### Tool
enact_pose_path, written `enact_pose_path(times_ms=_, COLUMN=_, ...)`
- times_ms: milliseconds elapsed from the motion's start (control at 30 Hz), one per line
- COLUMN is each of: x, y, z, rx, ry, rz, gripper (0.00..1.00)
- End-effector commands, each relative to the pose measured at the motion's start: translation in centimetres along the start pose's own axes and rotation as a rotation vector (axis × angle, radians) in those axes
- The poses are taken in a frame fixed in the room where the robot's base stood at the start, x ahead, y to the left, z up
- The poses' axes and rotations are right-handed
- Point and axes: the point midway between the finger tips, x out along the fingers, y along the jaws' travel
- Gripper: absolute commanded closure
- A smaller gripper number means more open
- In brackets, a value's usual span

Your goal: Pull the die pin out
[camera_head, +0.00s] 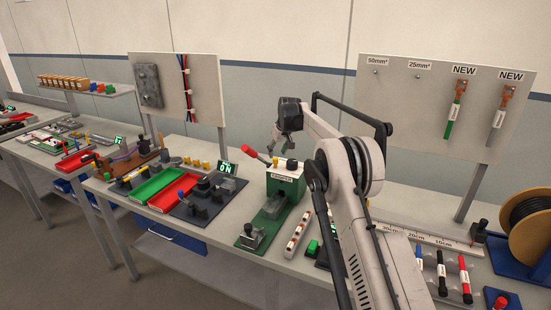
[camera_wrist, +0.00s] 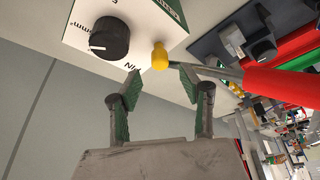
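The die pin looks to be the small yellow knob (camera_wrist: 160,56) on the white face of the crimping machine (camera_wrist: 78,35), beside a black dial (camera_wrist: 108,39), in the wrist view. My gripper (camera_wrist: 157,78) is open and empty. Its two green-padded fingers are spread either side of the knob's line, and the knob sits just beyond the fingertips, apparently untouched. In the head view the green machine (camera_head: 286,187) stands on the bench, with my gripper (camera_head: 285,140) above its white top.
The machine's lever with its red handle (camera_wrist: 285,86) passes close right of my right finger; the handle also shows in the head view (camera_head: 257,153). Red and green trays (camera_head: 155,186) lie left. A tool panel (camera_head: 430,90) stands behind right, a cable spool (camera_head: 525,222) far right.

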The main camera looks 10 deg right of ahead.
Motion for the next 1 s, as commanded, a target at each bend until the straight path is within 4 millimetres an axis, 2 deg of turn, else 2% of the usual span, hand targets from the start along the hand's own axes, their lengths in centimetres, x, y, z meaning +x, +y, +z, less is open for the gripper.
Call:
enact_pose_path(times_ms=100, x=1.8, y=0.0, z=-0.1, rx=0.000, ry=0.000, rz=0.000, gripper=0.61)
enact_pose_path(times_ms=300, x=3.8, y=0.0, z=-0.1, rx=-0.001, ry=0.000, rz=0.000, gripper=0.61)
enact_pose_path(times_ms=500, x=4.8, y=0.0, z=0.0, rx=-0.001, ry=0.000, rz=0.000, gripper=0.61)
enact_pose_path(times_ms=800, x=4.9, y=0.0, z=0.0, rx=0.000, ry=0.000, rz=0.000, gripper=0.61)
enact_pose_path(times_ms=1000, x=4.9, y=0.0, z=0.0, rx=0.000, ry=0.000, rz=0.000, gripper=0.87)
